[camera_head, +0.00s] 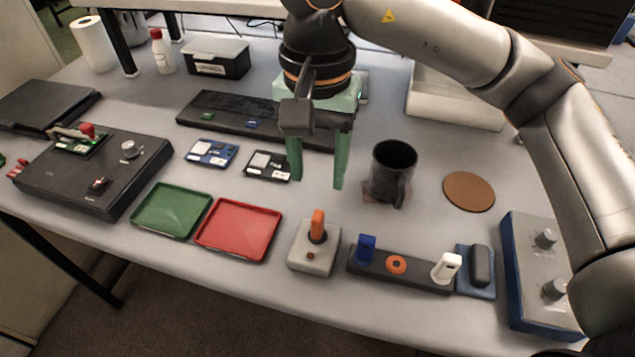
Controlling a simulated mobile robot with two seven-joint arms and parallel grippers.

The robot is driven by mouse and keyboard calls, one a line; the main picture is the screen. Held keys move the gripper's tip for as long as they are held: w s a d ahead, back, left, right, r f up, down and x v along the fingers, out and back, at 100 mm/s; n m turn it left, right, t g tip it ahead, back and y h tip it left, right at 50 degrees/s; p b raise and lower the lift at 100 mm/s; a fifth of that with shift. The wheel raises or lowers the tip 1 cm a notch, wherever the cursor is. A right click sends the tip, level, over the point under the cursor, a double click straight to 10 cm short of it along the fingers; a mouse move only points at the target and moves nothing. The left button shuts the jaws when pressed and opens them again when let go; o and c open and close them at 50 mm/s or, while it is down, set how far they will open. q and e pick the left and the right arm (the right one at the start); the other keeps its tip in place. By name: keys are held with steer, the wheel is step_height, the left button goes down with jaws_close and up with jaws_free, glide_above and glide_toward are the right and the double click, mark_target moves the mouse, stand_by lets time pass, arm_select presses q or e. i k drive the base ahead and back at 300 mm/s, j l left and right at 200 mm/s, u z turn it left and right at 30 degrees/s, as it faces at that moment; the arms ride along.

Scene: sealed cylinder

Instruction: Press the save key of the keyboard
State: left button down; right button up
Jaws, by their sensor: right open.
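The black keyboard (228,108) lies at the middle back of the grey table. It carries a small green key (206,115) and a small blue key (252,124); labels are too small to read, so I cannot tell which is the save key. My right gripper (318,182) points down with two green fingers spread apart and nothing between them. It hangs in front of the keyboard's right end and hides part of it. My left gripper is not in view.
A dark mug (393,168) stands right of the gripper. Two small boards (211,152) and (268,166) lie before the keyboard. Green (170,210) and red (238,229) trays, a joystick box (314,252) and a black console (97,175) line the front and left.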

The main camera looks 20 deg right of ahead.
mark_target(253, 124)
steer(key=k, duration=1)
